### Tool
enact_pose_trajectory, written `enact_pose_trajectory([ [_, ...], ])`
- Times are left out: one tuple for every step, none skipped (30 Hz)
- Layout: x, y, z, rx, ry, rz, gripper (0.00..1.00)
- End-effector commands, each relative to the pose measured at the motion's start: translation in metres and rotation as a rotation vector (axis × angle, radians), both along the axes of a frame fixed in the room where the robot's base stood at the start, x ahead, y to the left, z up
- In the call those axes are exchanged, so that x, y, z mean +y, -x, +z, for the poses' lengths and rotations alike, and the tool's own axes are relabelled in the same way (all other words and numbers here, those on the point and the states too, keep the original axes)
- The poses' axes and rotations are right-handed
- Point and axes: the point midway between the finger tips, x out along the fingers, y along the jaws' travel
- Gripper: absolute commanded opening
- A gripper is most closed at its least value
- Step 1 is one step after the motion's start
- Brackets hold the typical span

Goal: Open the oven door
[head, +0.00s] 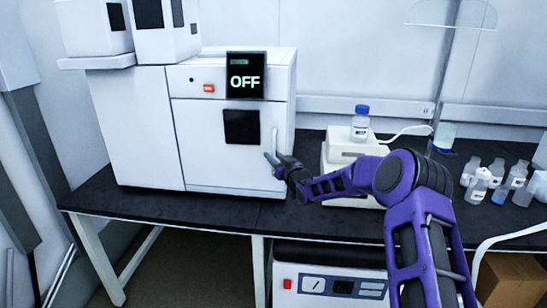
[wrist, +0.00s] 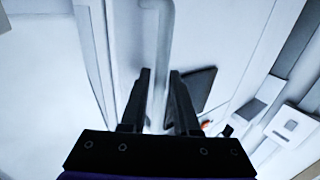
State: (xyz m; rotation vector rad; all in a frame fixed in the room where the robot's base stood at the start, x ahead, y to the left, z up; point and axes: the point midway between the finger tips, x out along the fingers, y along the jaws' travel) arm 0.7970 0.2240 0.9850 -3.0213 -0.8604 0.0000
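The oven is a white cabinet (head: 225,178) on the bench, with its front door (head: 205,152) shut. The door has a dark square window (head: 241,127), which also shows behind the right finger in the wrist view (wrist: 200,88). A slim white upright handle (head: 275,139) is at the door's right edge. My gripper (head: 273,163) is at the handle's lower end, with its two dark fingers apart. In the wrist view my gripper (wrist: 160,72) is open, and the pale handle (wrist: 157,45) runs into the gap between the fingers. I cannot tell whether they touch it.
A dark display (head: 245,76) above the door reads OFF, beside a small orange button (head: 208,88). A white device (head: 350,150) with a blue-capped bottle (head: 360,123) stands right of the oven. Several small bottles (head: 497,180) are farther right. The bench top (head: 225,208) before the door is clear.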

Motion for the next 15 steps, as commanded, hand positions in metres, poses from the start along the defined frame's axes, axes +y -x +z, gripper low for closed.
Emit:
enact_pose_trajectory([
  [0.0, 0.0001, 0.0, 0.0, 0.0, 0.0, 0.3],
  [0.0, 0.0001, 0.0, 0.0, 0.0, 0.0, 0.3],
  [0.0, 0.0002, 0.0, 0.0, 0.0, 0.0, 0.24],
  [0.0, 0.0002, 0.0, 0.0, 0.0, 0.0, 0.19],
  [0.0, 0.0002, 0.0, 0.0, 0.0, 0.0, 0.13],
  [0.0, 0.0002, 0.0, 0.0, 0.0, 0.0, 0.06],
  [-0.0001, 0.0003, 0.0, 0.0, 0.0, 0.0, 0.01],
  [-0.0001, 0.0003, 0.0001, 0.0, 0.0, 0.0, 0.0],
  [-0.0001, 0.0003, 0.0001, 0.0, 0.0, 0.0, 0.0],
  [-0.0001, 0.0003, 0.0001, 0.0, 0.0, 0.0, 0.0],
  [-0.0001, 0.0003, 0.0001, 0.0, 0.0, 0.0, 0.0],
  [-0.0001, 0.0003, 0.0001, 0.0, 0.0, 0.0, 0.0],
  [0.0, 0.0004, 0.0001, 0.0, 0.0, 0.0, 0.0],
  [-0.0001, 0.0003, 0.0001, -0.001, 0.001, 0.0, 0.0],
  [-0.0001, 0.0003, 0.0001, -0.001, 0.001, 0.0, 0.0],
])
